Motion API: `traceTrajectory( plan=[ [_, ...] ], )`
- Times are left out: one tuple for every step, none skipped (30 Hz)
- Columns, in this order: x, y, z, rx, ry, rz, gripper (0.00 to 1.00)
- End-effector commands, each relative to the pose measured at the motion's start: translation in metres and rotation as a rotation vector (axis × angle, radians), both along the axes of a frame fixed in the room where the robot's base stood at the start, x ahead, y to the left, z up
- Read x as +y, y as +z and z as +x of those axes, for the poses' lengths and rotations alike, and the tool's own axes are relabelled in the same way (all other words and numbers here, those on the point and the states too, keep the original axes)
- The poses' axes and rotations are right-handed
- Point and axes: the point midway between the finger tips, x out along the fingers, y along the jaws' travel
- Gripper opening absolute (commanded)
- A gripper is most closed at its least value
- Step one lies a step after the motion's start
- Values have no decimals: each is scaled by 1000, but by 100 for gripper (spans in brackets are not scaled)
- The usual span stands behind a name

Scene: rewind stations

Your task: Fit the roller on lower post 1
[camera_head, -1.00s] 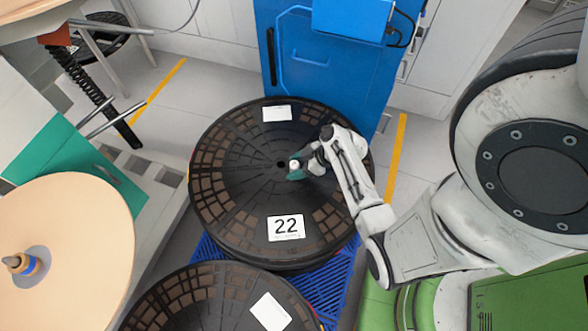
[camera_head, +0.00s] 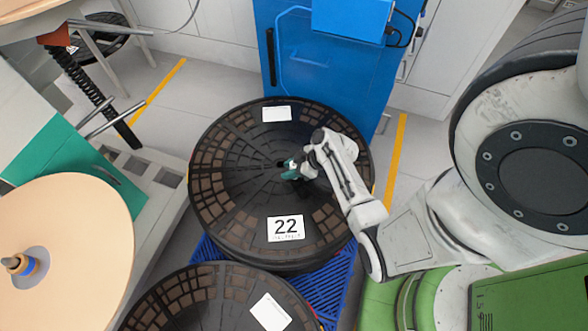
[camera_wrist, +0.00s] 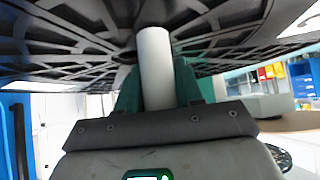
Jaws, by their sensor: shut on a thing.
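My gripper (camera_head: 289,173) hangs over the middle of a large black reel in the head view. In the wrist view my gripper (camera_wrist: 157,92) has its teal fingers on both sides of a pale grey-white cylinder, which looks like the roller (camera_wrist: 155,62). The roller stands out from the fingers towards the reel's spoked face. I cannot tell whether it touches the reel. Slim metal posts stick out at the left of the head view, a lower one (camera_head: 114,118) and an upper one (camera_head: 125,29). I cannot tell which is lower post 1.
The black reel (camera_head: 240,215), labelled 22, lies on a blue pallet (camera_head: 330,285). Another black reel (camera_head: 190,310) lies in front. A blue cabinet (camera_head: 270,20) stands behind. A pale wooden disc (camera_head: 85,220) is at the left. Grey floor (camera_head: 200,95) shows between.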

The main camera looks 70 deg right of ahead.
Motion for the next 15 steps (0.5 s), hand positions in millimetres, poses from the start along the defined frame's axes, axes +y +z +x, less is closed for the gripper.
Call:
traceTrajectory(
  plan=[
    [0, 0, 0, 0, 0, 0, 9],
    [0, 0, 0, 0, 0, 0, 6],
    [0, 0, 0, 0, 0, 0, 3],
    [0, 0, 0, 0, 0, 0, 0],
    [0, 0, 0, 0, 0, 0, 0],
    [0, 0, 0, 0, 0, 0, 0],
    [0, 0, 0, 0, 0, 0, 0],
    [0, 0, 0, 0, 0, 0, 0],
    [0, 0, 0, 0, 0, 0, 0],
    [0, 1, 0, 0, 0, 0, 0],
    [0, 2, 0, 0, 0, 0, 0],
    [0, 3, 0, 0, 0, 0, 0],
    [0, 4, 0, 0, 0, 0, 0],
    [0, 6, 0, 0, 1, -1, 0],
    [0, 10, 0, 0, 1, -2, 0]
  ],
)
